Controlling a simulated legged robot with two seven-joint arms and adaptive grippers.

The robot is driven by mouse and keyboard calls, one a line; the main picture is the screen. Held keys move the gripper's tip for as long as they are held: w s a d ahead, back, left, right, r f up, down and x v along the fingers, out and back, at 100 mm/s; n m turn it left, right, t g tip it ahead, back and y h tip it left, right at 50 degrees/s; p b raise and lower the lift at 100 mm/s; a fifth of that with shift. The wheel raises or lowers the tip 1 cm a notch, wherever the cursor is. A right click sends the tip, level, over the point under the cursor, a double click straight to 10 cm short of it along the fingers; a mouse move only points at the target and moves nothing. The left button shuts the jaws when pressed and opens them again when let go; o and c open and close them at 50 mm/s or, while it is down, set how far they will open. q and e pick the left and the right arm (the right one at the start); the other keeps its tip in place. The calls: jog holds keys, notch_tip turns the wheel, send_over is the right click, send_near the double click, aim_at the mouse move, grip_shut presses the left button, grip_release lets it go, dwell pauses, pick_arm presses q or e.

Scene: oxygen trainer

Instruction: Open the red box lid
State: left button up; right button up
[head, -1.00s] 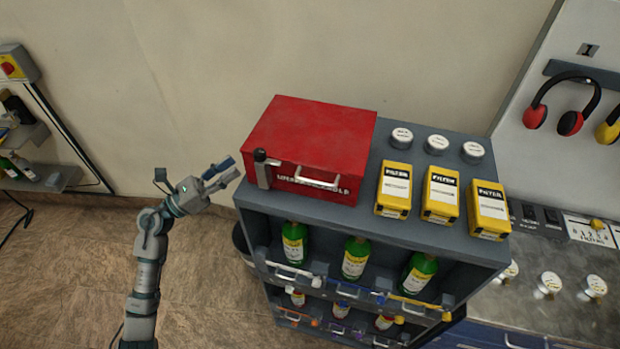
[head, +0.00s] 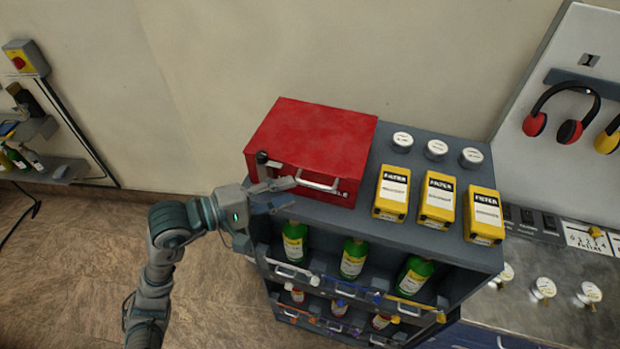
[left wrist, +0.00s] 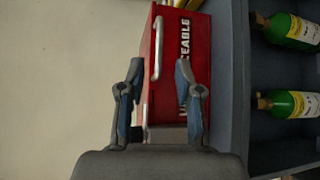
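The red box (head: 313,131) sits on top of the grey shelf unit, its lid closed. It has a pale handle (head: 318,183) on its front and a dark-knobbed lever (head: 263,159) at its front left corner. My left gripper (head: 292,192) is in front of the box's front face, near the lever and the left end of the handle. Contact cannot be told. My right gripper is not in view.
Yellow filter boxes (head: 437,199) and white round canisters (head: 436,150) stand right of the red box on the grey shelf unit (head: 365,225). Green bottles (head: 353,258) stand on the shelf below. Ear defenders (head: 562,112) hang at right. The floor at left is clear.

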aim_at(313, 185)
pick_arm(q)
jog(key=x, duration=0.5)
jog(key=p+x, duration=0.1)
jog(key=x, duration=0.2)
jog(key=shift+s+d+r, duration=0.1)
jog(key=shift+s+d, duration=0.1)
jog(key=shift+s, duration=0.2)
jog(key=shift+a, duration=0.85)
jog(key=c, duration=0.5)
jog(key=shift+d, duration=0.15)
grip_shut()
